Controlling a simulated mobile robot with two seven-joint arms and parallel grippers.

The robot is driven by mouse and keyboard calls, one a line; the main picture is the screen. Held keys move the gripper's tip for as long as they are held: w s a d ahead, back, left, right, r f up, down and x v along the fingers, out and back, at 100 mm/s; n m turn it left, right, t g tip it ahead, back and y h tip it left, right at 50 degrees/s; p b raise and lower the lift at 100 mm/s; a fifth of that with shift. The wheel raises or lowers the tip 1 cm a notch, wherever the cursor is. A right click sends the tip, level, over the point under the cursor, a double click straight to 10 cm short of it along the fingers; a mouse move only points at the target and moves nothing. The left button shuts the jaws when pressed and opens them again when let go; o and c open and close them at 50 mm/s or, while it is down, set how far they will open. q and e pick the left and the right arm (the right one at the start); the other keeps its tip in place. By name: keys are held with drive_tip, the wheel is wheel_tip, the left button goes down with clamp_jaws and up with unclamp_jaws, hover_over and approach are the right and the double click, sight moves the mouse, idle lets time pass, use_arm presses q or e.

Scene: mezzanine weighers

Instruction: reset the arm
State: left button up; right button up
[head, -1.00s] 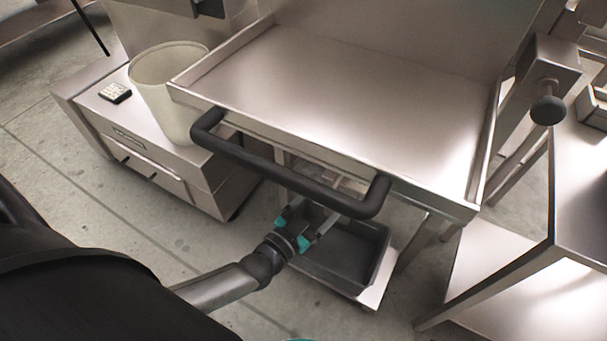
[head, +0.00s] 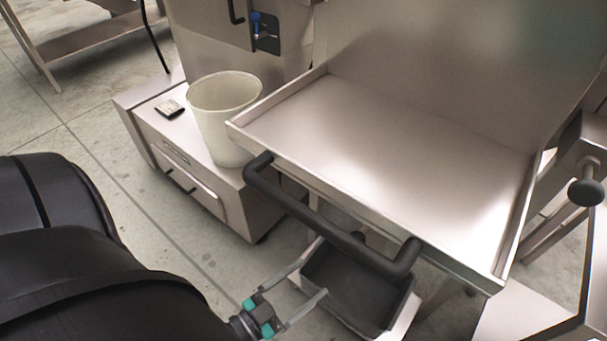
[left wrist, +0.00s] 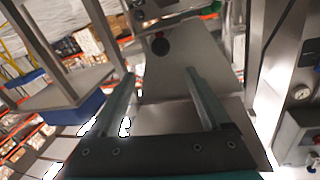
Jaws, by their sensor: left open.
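My left gripper (head: 294,297) is low in the head view, just in front of the dark tray under the steel table. Its two fingers are spread and nothing is between them. In the left wrist view the gripper (left wrist: 165,88) also shows its fingers apart and empty, with blurred steel surfaces beyond. My right gripper is not in view.
A steel tray table (head: 400,150) with a black handle (head: 325,225) is close to the gripper. A dark bin (head: 350,285) sits below it. A cream bucket (head: 228,120) stands on a steel cabinet (head: 200,195). Open floor (head: 90,125) lies left.

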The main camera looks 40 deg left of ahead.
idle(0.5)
use_arm(q)
wheel_tip(320, 180, down, 14)
drive_tip(key=s+a+g+y+p, duration=0.2)
drive_tip(key=a+g+p, duration=0.1)
drive_tip(key=g, duration=0.4)
drive_tip(key=s+a+f+n+g+y+p, duration=0.2)
drive_tip(key=s+f+g, duration=0.6)
drive_tip(key=s, duration=0.5)
drive_tip(key=shift+s+f+y+p, duration=0.25)
drive_tip(key=shift+f+y+p, duration=0.1)
drive_tip(key=shift+f, duration=0.25)
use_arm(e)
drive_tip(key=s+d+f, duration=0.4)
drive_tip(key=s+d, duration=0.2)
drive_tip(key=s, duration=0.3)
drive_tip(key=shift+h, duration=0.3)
use_arm(q)
drive_tip(key=shift+c, duration=0.4)
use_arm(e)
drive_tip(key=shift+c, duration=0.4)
